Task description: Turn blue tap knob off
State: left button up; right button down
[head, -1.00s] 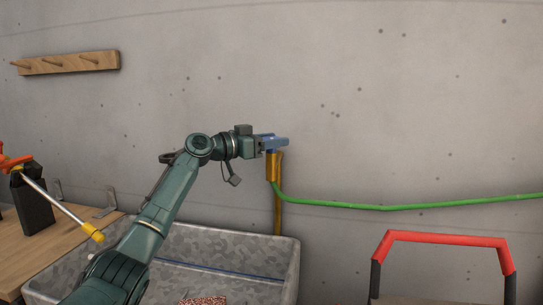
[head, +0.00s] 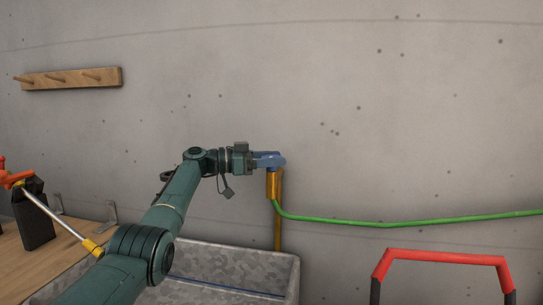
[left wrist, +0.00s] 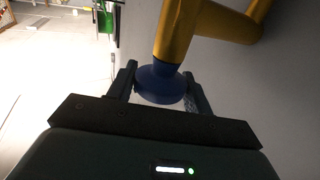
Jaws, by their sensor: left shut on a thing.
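The blue tap knob (head: 275,161) sits on top of a brass tap (head: 272,186) on the concrete wall. It also shows in the left wrist view as a round dark blue piece (left wrist: 158,86) on the brass body (left wrist: 178,32). My left gripper (head: 264,160) reaches in from the left and is shut on the knob, with one finger on each side of it in the left wrist view (left wrist: 160,80). The fingers partly hide the knob. My right gripper is out of view.
A green hose (head: 400,222) runs from the tap to the right along the wall. A grey trough (head: 285,262) stands below. A wooden bench (head: 40,262) with a black container (head: 36,220) is at left. A red-topped frame (head: 445,257) stands at lower right. A peg rail (head: 70,78) hangs upper left.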

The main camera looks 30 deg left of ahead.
pick_arm(q)
jog(key=shift+f, duration=0.1)
dwell(0.6)
jog(key=o, duration=0.9)
jog(key=b+v, duration=0.1)
jog(key=v, duration=1.1)
jog(key=shift+w+a+b, duration=0.1)
jog(key=shift+b, duration=0.3)
